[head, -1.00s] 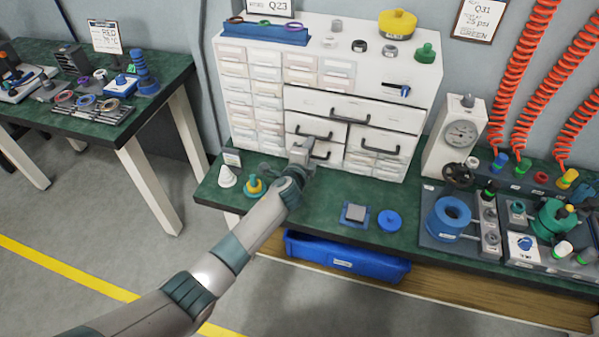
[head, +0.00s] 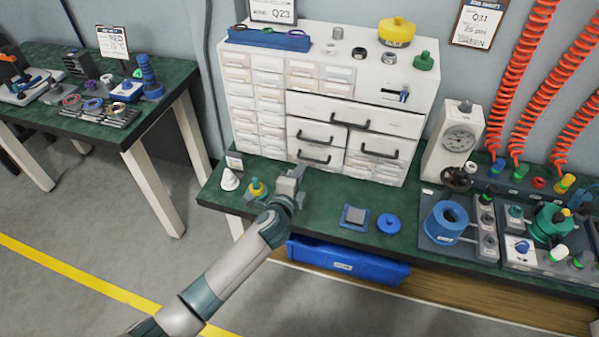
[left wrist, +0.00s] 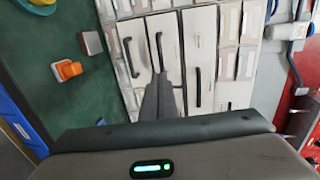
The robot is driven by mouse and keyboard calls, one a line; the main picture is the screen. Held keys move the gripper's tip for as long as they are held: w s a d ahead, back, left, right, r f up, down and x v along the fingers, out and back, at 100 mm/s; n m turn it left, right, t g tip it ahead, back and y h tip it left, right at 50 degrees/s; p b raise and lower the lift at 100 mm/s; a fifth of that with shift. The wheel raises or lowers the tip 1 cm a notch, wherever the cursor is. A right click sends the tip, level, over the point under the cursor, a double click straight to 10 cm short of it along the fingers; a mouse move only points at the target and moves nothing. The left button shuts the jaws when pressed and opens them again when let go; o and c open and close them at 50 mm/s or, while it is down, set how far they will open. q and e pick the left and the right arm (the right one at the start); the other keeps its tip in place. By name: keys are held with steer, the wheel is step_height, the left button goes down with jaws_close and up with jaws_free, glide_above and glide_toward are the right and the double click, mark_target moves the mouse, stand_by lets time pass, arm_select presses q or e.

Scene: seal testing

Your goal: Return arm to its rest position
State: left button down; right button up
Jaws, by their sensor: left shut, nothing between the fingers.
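My left arm comes in from the lower left of the head view. My left gripper (head: 299,170) is above the green bench, in front of the drawer cabinet (head: 352,108). In the left wrist view its two dark fingers (left wrist: 160,97) are together with nothing between them. They point toward the cabinet's drawer fronts (left wrist: 202,55) and their black handles. My right gripper is in neither view.
A white cone (head: 229,180) and a yellow-and-teal part (head: 257,189) stand left of the gripper. A square blue-edged plate (head: 354,217) and a blue disc (head: 388,223) lie to the right. A blue bin (head: 345,262) sits below the benchtop.

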arm_select(q)
steer(key=shift+s+a+r, duration=0.1)
steer(key=shift+s, duration=0.25)
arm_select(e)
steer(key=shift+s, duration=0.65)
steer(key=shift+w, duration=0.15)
